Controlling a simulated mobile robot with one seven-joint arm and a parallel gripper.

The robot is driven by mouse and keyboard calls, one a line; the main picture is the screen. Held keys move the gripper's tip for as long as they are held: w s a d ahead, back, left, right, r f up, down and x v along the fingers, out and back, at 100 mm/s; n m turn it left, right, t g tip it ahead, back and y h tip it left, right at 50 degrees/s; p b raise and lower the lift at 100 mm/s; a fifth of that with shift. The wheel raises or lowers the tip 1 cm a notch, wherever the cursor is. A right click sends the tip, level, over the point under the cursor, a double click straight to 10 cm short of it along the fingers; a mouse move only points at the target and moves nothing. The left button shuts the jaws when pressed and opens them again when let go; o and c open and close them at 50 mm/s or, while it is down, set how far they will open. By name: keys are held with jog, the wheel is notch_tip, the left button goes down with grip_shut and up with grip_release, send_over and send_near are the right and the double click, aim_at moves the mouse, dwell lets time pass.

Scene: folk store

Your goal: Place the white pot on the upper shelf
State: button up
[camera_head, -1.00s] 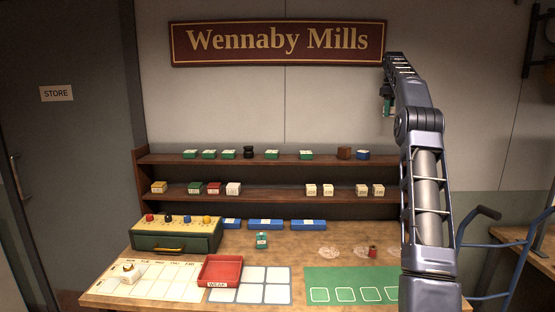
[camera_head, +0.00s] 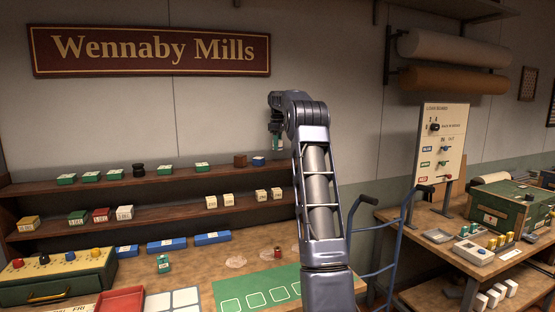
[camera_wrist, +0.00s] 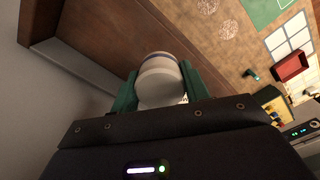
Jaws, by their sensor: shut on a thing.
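The white pot (camera_wrist: 159,82) is between the two green fingers of my gripper (camera_wrist: 158,74) in the wrist view. In the head view my gripper (camera_head: 277,142) hangs down from the arm, above the right end of the upper shelf (camera_head: 218,172); the pot cannot be made out there. The upper shelf is a brown board carrying several green-and-white boxes, a black pot (camera_head: 138,170), a brown block (camera_head: 240,160) and a blue box (camera_head: 258,161). My arm hides the shelf's right end.
The lower shelf (camera_head: 160,217) holds several small boxes. Below it, the workbench has a green mat (camera_head: 258,290), a red tray (camera_head: 122,302) and a drawer box (camera_head: 58,277). A blue hand truck (camera_head: 380,255) and a second table (camera_head: 455,230) stand to the right.

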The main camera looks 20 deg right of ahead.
aim_at(278, 165)
jog(key=shift+f, duration=3.5)
jog(key=shift+f, duration=0.1)
jog(key=o, duration=1)
jog(key=shift+o, duration=0.2)
